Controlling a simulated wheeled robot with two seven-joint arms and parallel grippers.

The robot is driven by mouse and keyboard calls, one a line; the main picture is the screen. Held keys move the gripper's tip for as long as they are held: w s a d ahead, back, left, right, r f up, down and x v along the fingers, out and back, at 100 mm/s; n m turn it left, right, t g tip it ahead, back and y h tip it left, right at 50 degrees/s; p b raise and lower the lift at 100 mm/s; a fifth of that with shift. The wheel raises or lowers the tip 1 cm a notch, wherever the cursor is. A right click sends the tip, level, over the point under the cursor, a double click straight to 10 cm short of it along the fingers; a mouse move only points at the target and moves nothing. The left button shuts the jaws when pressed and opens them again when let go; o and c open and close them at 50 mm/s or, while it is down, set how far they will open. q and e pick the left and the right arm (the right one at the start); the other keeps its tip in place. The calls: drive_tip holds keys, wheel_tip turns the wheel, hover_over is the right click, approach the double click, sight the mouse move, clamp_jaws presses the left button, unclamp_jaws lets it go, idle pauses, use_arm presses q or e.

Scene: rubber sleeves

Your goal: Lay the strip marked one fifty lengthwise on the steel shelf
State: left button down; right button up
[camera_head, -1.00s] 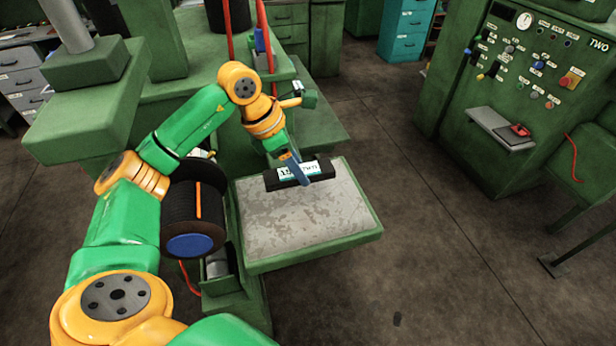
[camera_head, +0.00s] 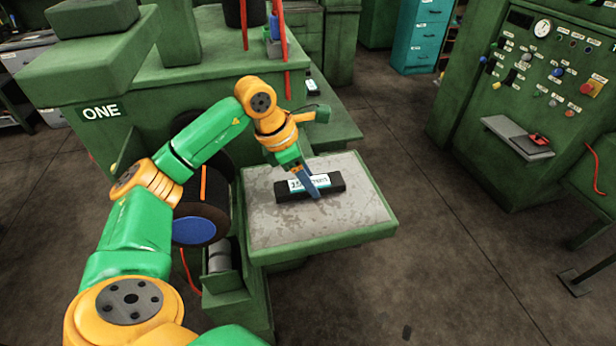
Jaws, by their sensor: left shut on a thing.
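A black strip (camera_head: 335,185) with a white and teal label is over the steel shelf (camera_head: 315,225), a worn grey plate with a green rim. Its long side runs left to right, roughly along the shelf's back edge. The label is partly covered by a finger and too small to read surely. My left gripper (camera_head: 311,186) comes down from behind and is shut on the strip near its middle. I cannot tell whether the strip touches the plate or hangs just above it. My right gripper is not in view.
A green machine marked ONE (camera_head: 101,111) stands behind and left of the shelf. A black roll with a blue end (camera_head: 195,231) is just left of the shelf. A control panel cabinet (camera_head: 530,75) stands at right. The shelf's front part is bare.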

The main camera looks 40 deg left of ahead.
use_arm(q)
drive_tip(key=shift+w+f+b, duration=0.1)
drive_tip(key=shift+f+b, duration=0.2)
drive_tip(key=shift+f, duration=0.05)
drive_tip(key=shift+f, duration=0.25)
drive_tip(key=shift+c, duration=0.8)
unclamp_jaws()
